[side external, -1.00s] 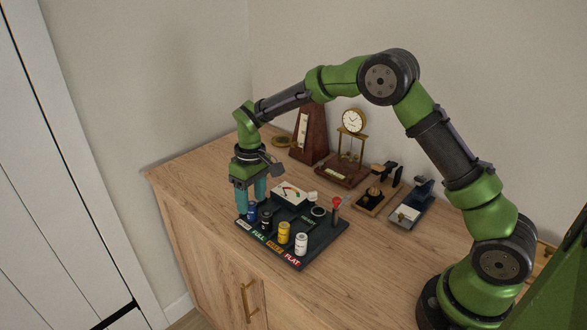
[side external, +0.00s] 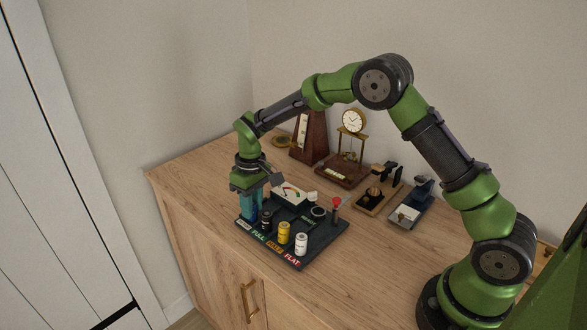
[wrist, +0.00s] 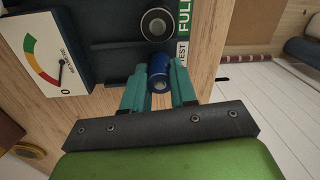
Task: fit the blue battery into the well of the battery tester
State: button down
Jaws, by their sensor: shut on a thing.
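The blue battery (wrist: 159,72) stands between my fingers in the wrist view. My gripper (wrist: 159,88) is shut on it, with one teal finger on each side. In the side view my gripper (side external: 250,210) points down at the left end of the dark tester board (side external: 320,238), and its fingers hide most of the battery. The tester's white gauge (side external: 290,193) with its needle sits at the back of the board. A dark round part with a pale ring (side external: 318,211) is on the board's right side; I cannot tell if it is the well.
A black battery (side external: 266,220) stands close beside my fingers. A yellow battery (side external: 284,232) and a white battery (side external: 301,243) stand along the labelled front edge. A red-topped lever (side external: 337,202) rises at the right. A clock (side external: 352,121) and other instruments stand behind.

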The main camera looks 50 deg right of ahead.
jog(key=shift+r, duration=0.1)
jog(key=r, duration=0.9)
jog(key=shift+w+d+r, duration=0.1)
jog(key=shift+d+r, duration=0.2)
jog(key=shift+r, duration=0.05)
jog(key=s+d+r, duration=0.2)
jog(key=d+r, duration=0.1)
jog(key=d, duration=0.1)
jog(key=h, duration=0.1)
send_over(318, 215)
notch_tip(318, 215, down, 8)
jog(key=shift+s+a+f, duration=0.1)
jog(key=shift+s, duration=0.05)
jog(key=shift+t, duration=0.3)
jog(key=shift+f, duration=2.25)
jog(key=shift+f, duration=0.1)
